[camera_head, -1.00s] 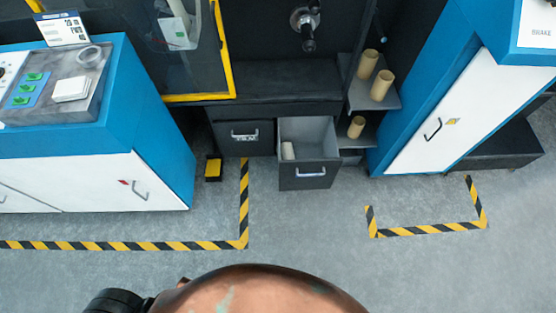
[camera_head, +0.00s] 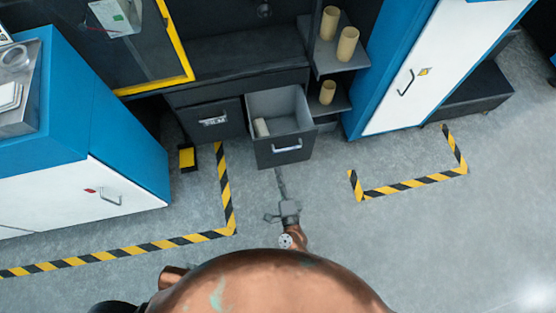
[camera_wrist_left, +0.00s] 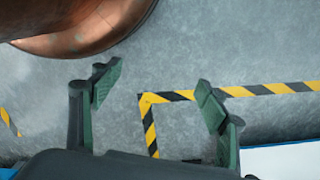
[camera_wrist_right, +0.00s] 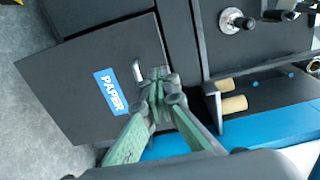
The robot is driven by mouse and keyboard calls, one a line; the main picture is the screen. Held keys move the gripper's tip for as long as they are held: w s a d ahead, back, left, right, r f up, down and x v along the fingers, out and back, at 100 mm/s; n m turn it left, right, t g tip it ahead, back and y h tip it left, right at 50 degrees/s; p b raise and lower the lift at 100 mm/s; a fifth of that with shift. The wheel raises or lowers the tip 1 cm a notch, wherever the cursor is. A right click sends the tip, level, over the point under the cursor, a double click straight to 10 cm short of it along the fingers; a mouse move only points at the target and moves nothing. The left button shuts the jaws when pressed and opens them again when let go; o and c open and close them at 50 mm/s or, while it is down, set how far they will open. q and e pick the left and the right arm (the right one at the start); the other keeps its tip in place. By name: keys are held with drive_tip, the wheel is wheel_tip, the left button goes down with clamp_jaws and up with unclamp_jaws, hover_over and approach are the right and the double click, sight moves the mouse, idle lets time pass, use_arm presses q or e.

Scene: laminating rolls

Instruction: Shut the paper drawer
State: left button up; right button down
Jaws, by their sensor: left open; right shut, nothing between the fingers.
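The paper drawer (camera_head: 267,157) is pulled out, with its pale inside and a small cream roll (camera_head: 261,127) visible. Its dark front carries a silver handle (camera_head: 287,147). In the right wrist view the front has a blue PAPER label (camera_wrist_right: 111,91), with the handle (camera_wrist_right: 138,71) near the fingertips. My right gripper (camera_head: 278,172) is shut and empty, close in front of the drawer front; I cannot tell whether it touches. It also shows in the right wrist view (camera_wrist_right: 157,75). My left gripper (camera_wrist_left: 152,90) is open and empty above the floor, outside the head view.
A second drawer (camera_head: 208,121) to the left is shut. Shelves (camera_head: 330,65) with several tan rolls stand right of the drawer. Blue and white cabinets (camera_head: 125,195) flank the bay. Striped floor tape (camera_head: 228,190) borders clear grey floor in front.

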drive_tip(key=b, duration=0.2)
approach(271, 139)
drive_tip(key=w, duration=0.2)
drive_tip(key=x, duration=0.4)
drive_tip(key=shift+s+a+f+b, duration=0.15)
drive_tip(key=shift+s+a+b, duration=0.05)
drive_tip(key=shift+a+b, duration=0.2)
use_arm(q)
drive_tip(key=shift+t+h, duration=0.3)
drive_tip(key=shift+t, duration=0.2)
drive_tip(key=shift+w+d+r, duration=1.2)
drive_tip(key=shift+w+r, duration=0.1)
use_arm(e)
drive_tip(key=shift+w+a, duration=0.15)
drive_tip(key=shift+w, duration=0.4)
